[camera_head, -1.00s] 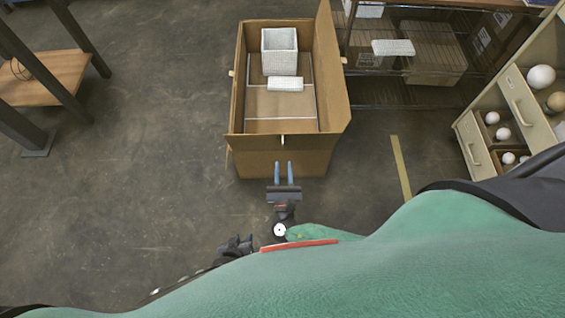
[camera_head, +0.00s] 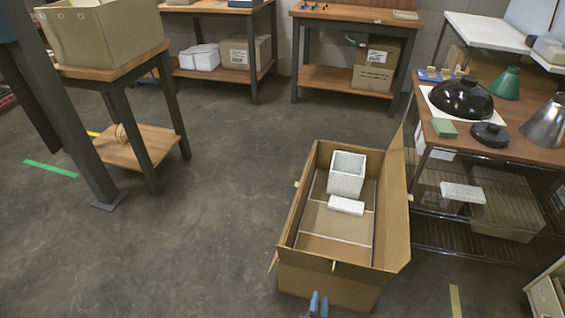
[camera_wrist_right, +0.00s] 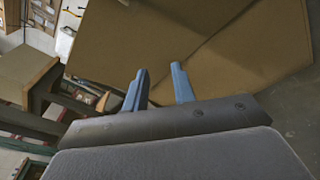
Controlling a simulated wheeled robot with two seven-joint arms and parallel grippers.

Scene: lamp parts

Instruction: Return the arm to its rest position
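My right gripper (camera_head: 318,305) shows only as two blue fingertips at the bottom edge of the head view, in front of the near wall of the open cardboard box (camera_head: 330,283). In the right wrist view the right gripper (camera_wrist_right: 160,80) has its two blue fingers apart with nothing between them. The brown cardboard (camera_wrist_right: 225,45) lies beyond the fingertips there. The rest of the right arm is out of the head view. My left gripper is not in view.
A white open-topped box (camera_head: 347,172) and a small white block (camera_head: 346,205) are inside the cardboard box. A workbench (camera_head: 505,150) with a black dome shade (camera_head: 461,98) and wire shelves stands at right. A wooden table (camera_head: 110,62) is at left. The floor between is clear.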

